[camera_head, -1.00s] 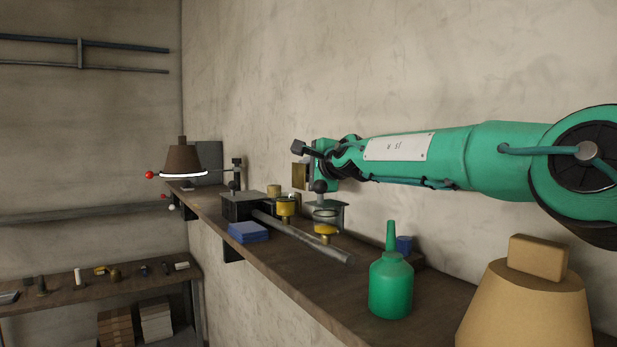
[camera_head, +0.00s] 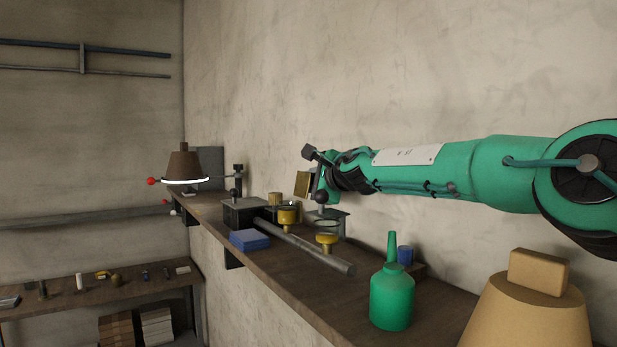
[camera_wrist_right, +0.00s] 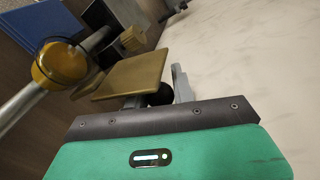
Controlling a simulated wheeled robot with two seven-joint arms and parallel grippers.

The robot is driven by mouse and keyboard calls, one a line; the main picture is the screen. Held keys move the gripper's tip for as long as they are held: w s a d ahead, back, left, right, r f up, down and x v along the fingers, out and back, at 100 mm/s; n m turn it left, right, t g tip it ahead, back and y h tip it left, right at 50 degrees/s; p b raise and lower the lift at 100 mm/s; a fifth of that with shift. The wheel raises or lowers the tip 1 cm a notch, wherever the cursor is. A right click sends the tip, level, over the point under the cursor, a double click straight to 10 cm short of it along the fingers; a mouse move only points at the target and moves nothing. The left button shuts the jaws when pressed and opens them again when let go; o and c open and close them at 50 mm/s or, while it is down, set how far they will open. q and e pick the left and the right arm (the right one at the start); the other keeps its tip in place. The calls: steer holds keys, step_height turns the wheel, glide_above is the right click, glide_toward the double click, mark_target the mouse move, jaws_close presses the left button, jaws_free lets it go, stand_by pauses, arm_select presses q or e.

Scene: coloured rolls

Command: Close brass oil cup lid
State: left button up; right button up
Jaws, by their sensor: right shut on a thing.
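Two brass oil cups stand on the wall shelf: a front one (camera_head: 327,239) and one farther back (camera_head: 287,216). A thin ring shows above the front cup. One brass cup (camera_wrist_right: 60,64) is at the upper left of the right wrist view, with a thin dark ring around its top. I cannot tell which part is the lid. My right gripper (camera_head: 318,187) is over the shelf, behind the front cup. It is shut on a flat, tilted brass plate (camera_head: 303,184), which also shows in the right wrist view (camera_wrist_right: 124,76), beside and apart from the cup. My left gripper is out of view.
A blue block (camera_head: 249,240), a dark box (camera_head: 240,212) and a ribbed brass knob (camera_head: 275,198) are behind. A green oil bottle (camera_head: 391,298) and tan cone (camera_head: 530,315) stand nearer.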

steer(key=shift+w+d+f+m, duration=0.15)
steer(key=shift+f+m, duration=0.1)
steer(key=shift+m, duration=0.25)
steer(key=o, duration=1)
steer(key=shift+s+d+b, duration=0.35)
steer(key=shift+s+b, duration=0.05)
steer(key=shift+b, duration=0.15)
steer(key=b+v, duration=0.7)
steer(key=v, duration=0.5)
steer(key=shift+s+d+r, duration=0.15)
steer(key=shift+s+d, duration=0.1)
steer(key=shift+d, duration=0.05)
